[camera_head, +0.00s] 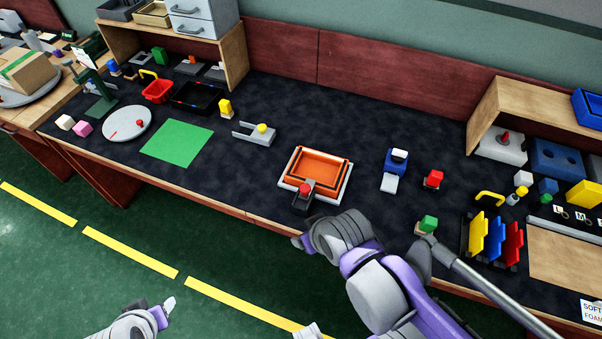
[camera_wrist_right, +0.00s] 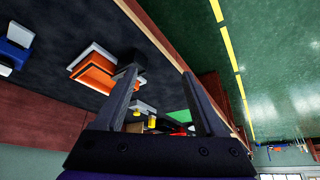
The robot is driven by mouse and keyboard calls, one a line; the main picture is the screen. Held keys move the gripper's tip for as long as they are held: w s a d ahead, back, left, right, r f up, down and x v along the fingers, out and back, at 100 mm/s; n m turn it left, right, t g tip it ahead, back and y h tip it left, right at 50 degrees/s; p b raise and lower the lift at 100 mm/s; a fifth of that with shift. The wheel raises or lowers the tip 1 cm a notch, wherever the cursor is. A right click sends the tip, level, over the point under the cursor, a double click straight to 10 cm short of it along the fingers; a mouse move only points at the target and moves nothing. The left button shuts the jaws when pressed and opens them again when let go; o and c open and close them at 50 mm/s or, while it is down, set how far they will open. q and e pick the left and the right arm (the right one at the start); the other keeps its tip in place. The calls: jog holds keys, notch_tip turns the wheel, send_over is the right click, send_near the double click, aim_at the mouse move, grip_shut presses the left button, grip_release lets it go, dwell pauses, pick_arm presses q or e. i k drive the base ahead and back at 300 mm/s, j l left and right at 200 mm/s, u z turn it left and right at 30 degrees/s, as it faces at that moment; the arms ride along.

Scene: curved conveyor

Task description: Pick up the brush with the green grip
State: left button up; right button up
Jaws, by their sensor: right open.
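I cannot make out a brush with a green grip for certain in either view. A small green block-like piece (camera_head: 428,223) stands near the bench's front edge, right of my right arm. My right gripper (camera_head: 303,241) hangs at the bench's front edge, in front of the orange tray. In the right wrist view the right gripper (camera_wrist_right: 161,72) has its two fingers wide apart with nothing between them. My left gripper (camera_head: 166,305) is low at the bottom left, over the floor and away from the bench; its jaws are too small to read.
An orange tray (camera_head: 318,165) with a red-topped piece sits mid-bench. A green mat (camera_head: 176,143) and round grey plate (camera_head: 127,123) lie left. The dark bench top behind the tray is clear.

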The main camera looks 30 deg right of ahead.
aim_at(429, 223)
jog(key=z, duration=2.45)
